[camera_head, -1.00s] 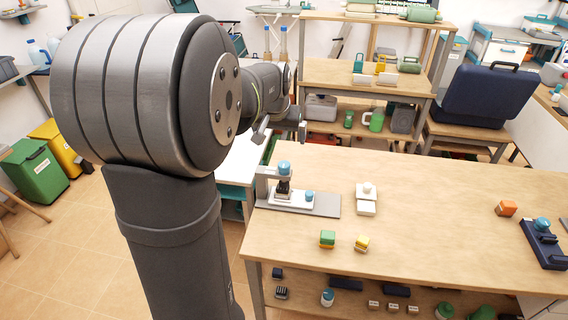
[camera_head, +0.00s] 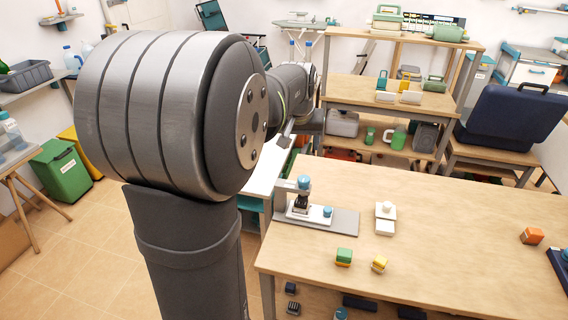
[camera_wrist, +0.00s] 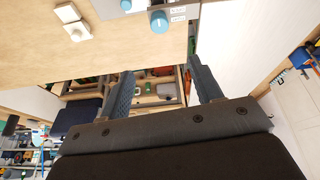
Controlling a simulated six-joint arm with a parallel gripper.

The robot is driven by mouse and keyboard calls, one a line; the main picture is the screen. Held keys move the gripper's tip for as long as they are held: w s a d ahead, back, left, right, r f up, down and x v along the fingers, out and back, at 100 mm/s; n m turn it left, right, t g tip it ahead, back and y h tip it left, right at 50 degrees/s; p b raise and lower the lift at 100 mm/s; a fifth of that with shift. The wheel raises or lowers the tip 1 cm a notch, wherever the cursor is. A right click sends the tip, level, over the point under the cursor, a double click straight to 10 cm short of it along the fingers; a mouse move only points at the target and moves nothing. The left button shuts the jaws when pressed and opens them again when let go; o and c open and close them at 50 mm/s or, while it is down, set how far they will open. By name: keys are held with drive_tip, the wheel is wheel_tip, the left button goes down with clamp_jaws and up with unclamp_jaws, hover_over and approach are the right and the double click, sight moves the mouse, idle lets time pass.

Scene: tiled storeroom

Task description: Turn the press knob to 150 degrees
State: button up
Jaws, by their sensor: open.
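A small press (camera_head: 302,200) stands on a grey base plate (camera_head: 345,223) at the table's left end. It has a teal-blue knob (camera_head: 304,182) on top of its upright. A second teal-blue knob (camera_head: 327,211) sits low at its right. In the wrist view one blue knob (camera_wrist: 159,22) shows beside small label plates, and another blue round part (camera_wrist: 126,4) is cut by the top edge. Any pointer or scale reading is too small to tell. My gripper (camera_wrist: 160,68) is open and empty, apart from the press. In the head view it is partly hidden behind my arm.
A white box with a white knob (camera_head: 386,209) stands right of the press. Green (camera_head: 344,256) and yellow (camera_head: 379,264) blocks lie in front, and an orange block (camera_head: 532,236) at the right. The table (camera_head: 455,235) between is clear. A shelf rack (camera_head: 352,91) stands behind.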

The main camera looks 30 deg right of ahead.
sight(304, 178)
drive_tip(key=w+d+f+n+g+y, duration=0.25)
drive_tip(key=w+d+n, duration=0.25)
drive_tip(key=n, duration=1.2)
drive_tip(key=shift+g+y, duration=0.25)
wheel_tip(304, 178, down, 16)
drive_tip(key=shift+f, duration=0.15)
drive_tip(key=c, duration=1)
